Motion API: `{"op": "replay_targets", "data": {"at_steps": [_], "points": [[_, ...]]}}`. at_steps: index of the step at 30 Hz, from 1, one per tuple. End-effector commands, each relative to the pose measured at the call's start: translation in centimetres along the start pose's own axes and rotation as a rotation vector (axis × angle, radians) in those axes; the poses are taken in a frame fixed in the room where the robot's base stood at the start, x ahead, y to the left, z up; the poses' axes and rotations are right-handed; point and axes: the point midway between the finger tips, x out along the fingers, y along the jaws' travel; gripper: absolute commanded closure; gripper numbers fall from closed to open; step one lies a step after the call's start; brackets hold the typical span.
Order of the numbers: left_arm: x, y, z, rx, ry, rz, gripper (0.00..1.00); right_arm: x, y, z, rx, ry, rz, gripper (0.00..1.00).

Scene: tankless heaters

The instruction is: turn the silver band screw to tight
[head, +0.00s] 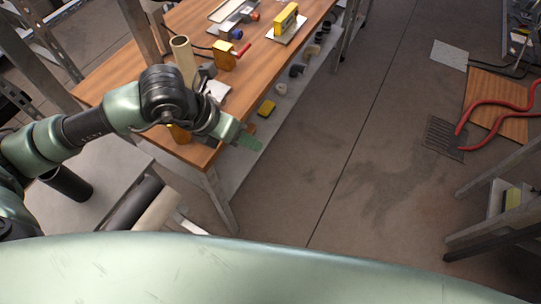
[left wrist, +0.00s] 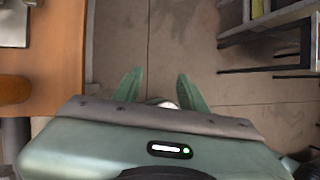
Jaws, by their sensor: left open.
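My left gripper (head: 247,138) is over the front right corner of the wooden workbench, its green fingertips reaching past the table edge above the floor. In the left wrist view my left gripper (left wrist: 160,86) shows two green fingers spread apart with bare floor between them; it is open and empty. A small pale rounded thing shows low between the fingers, too small to name. I cannot make out a silver band screw in either view. My right gripper is not in view.
The workbench (head: 188,150) carries a tan tube (head: 183,58), a yellow block (head: 286,20) and several small tools. A lower shelf holds a yellow item (head: 266,109) and dark fittings. The middle floor is clear.

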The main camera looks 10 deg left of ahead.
Motion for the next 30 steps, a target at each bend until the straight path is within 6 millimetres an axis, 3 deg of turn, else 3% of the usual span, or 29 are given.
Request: {"op": "replay_targets", "data": {"at_steps": [6,12,30], "points": [[0.3,-3.7,0.2,-0.011,-0.026,-0.138,0.58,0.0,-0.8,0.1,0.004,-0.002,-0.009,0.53],[0.2,-5.7,0.5,-0.021,-0.044,-0.217,0.58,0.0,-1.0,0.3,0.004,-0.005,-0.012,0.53],[0.1,-6.3,0.6,-0.024,-0.050,-0.240,0.58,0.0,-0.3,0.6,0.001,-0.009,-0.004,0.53]]}}
